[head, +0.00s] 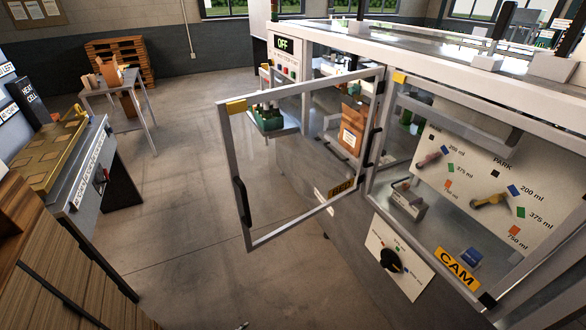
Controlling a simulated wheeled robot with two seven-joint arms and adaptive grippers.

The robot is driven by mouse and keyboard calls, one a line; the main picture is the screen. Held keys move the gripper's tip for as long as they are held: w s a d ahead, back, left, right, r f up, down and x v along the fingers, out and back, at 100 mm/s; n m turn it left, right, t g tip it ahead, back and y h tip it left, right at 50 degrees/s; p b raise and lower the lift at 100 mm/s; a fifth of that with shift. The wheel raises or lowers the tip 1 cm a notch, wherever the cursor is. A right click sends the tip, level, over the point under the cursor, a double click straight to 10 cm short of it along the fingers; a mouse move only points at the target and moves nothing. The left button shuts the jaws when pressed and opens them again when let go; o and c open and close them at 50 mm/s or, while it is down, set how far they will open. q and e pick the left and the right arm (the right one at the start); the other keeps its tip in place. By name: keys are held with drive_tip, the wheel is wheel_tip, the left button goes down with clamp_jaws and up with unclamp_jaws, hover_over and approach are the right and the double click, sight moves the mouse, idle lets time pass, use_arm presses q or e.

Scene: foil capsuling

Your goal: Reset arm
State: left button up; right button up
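The capsuling machine (345,38) stands at the right, and its display reads OFF. Behind the frame labelled CAM (457,268) is a white panel (455,140) with two arms. The left arm (431,158) is pinkish, and the right arm (490,201) is yellowish. Each has PARK, 200 ml, 375 ml and 750 ml marks around it. The right arm lies roughly level below PARK; I cannot tell exactly which mark either arm points at. The CAM door looks closed.
The door labelled FEED (341,188) swings open into the aisle, its handle (242,201) at the left. A black selector knob (391,260) sits below the CAM door. A bench with a gold tray (48,150) stands left. The floor (180,200) between is clear.

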use_arm(q)
drive_tip(key=s+a+f+n+g+y, duration=0.15)
drive_tip(key=s+a+f, duration=0.3)
drive_tip(key=s, duration=0.45)
drive_tip(key=s+a+f+n+g, duration=0.25)
drive_tip(key=s+f, duration=0.25)
drive_tip(key=s, duration=0.3)
drive_tip(key=s+a+f+n+g+y, duration=0.1)
drive_tip(key=s+a+f, duration=0.35)
drive_tip(key=s, duration=0.45)
drive_tip(key=s+d+f+b, duration=0.1)
drive_tip(key=s+d, duration=0.1)
drive_tip(key=s, duration=0.5)
drive_tip(key=shift+d+f+g+b, duration=0.3)
drive_tip(key=shift+d+g, duration=0.05)
drive_tip(key=shift+g, duration=0.05)
drive_tip(key=shift+h, duration=0.25)
drive_tip(key=shift+c, duration=0.2)
